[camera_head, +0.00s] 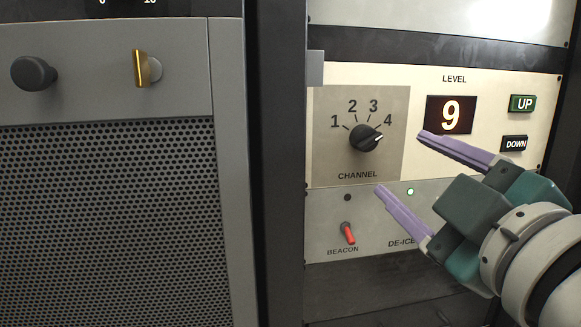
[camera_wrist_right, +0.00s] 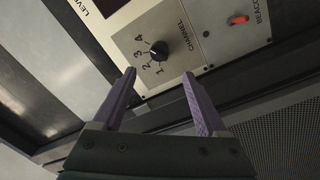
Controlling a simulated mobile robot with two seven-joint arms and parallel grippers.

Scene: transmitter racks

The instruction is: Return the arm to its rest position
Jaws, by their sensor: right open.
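My right gripper (camera_head: 398,162) comes in from the right in the head view. Its two purple fingers are spread and empty, in front of the panel with the channel knob (camera_head: 364,138). The knob is black with a white mark pointing toward 4. The upper finger passes just below the level display (camera_head: 450,114), which reads 9. The lower finger ends below the channel plate. In the right wrist view the open fingers (camera_wrist_right: 158,80) show with the channel knob (camera_wrist_right: 159,50) beyond the gap between them, apart from both. My left gripper is not in view.
The UP button (camera_head: 522,103) is lit green; the DOWN button (camera_head: 514,144) is dark.

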